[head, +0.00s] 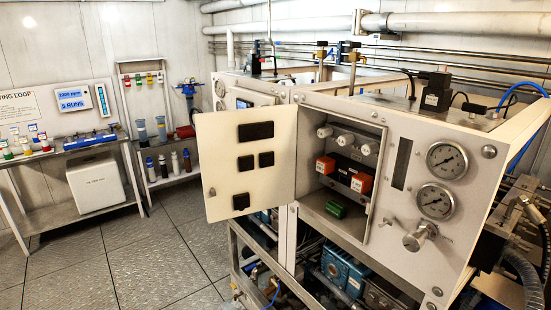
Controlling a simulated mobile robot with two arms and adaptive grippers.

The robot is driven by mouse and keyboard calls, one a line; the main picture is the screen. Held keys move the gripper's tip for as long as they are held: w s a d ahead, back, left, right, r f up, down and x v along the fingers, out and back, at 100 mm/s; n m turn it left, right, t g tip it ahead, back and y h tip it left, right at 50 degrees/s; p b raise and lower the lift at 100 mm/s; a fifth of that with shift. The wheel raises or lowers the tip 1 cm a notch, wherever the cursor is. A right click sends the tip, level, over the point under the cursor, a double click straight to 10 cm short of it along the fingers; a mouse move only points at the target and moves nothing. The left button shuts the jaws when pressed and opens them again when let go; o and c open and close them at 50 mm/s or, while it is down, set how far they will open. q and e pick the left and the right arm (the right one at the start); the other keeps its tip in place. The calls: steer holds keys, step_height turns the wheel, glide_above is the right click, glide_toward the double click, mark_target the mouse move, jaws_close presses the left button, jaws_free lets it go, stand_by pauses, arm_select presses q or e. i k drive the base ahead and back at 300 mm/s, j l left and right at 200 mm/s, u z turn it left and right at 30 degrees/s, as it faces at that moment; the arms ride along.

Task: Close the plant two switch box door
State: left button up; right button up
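The switch box door (224,168) is a cream panel with several black rectangular fittings. It stands wide open, swung out to the left from its hinge side at the box's left edge. The open switch box (353,211) is set in the front of the near grey cabinet (402,216). Inside it are white round parts (346,139), orange and black blocks (342,172) and a green block (336,209). Neither of my grippers shows in the head view.
Pressure gauges (447,160) and a valve knob (420,236) project from the cabinet front, right of the box. Pipes (455,25) run overhead. A bench (87,147) and a low shelf (168,178) stand at the left. Grey tiled floor (140,255) is clear before the door.

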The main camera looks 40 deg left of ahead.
mark_target(248, 156)
steer(key=j+z, duration=0.35)
steer(key=i+j+z, duration=0.1)
steer(key=z, duration=0.2)
steer(key=j+z, duration=0.35)
steer(key=j, duration=0.45)
steer(key=k+j+z, duration=0.15)
steer(key=j, duration=0.7)
steer(key=k+j+z, duration=0.1)
steer(key=j, duration=0.3)
steer(key=k+j, duration=0.1)
steer(key=j, duration=0.3)
steer(key=j+z, duration=0.15)
steer(key=j, duration=0.3)
steer(key=k+j, duration=0.2)
steer(key=j, duration=0.2)
steer(key=k+j+z, duration=0.1)
steer(key=j, duration=0.3)
